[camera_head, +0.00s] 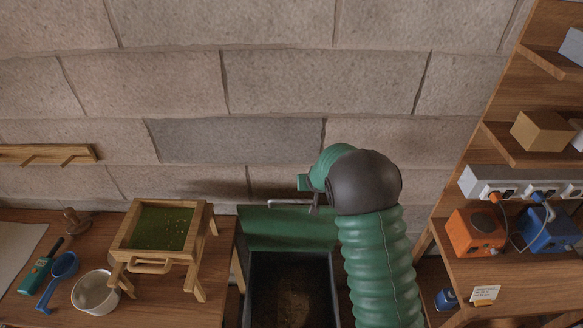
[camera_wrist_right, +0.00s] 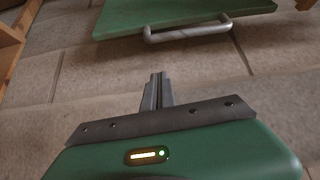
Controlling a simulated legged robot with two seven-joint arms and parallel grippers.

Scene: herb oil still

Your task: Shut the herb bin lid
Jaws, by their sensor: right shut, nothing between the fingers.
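The herb bin (camera_head: 247,290) is a dark open box between the two benches, with brownish matter inside. Its green lid (camera_head: 275,228) stands raised at the back of the bin, near the stone wall. A grey metal bar handle (camera_head: 288,202) shows at the lid's top edge. My right gripper (camera_head: 314,209) is beside the handle's right end, partly hidden behind my own wrist. In the right wrist view my right gripper (camera_wrist_right: 157,78) is shut and empty. There the lid (camera_wrist_right: 130,17) and its handle (camera_wrist_right: 188,32) lie beyond the fingertips, with a visible gap. My left gripper is not in view.
On the right are orange (camera_head: 474,235) and blue (camera_head: 549,232) boxes below a wooden shelf (camera_head: 520,150).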

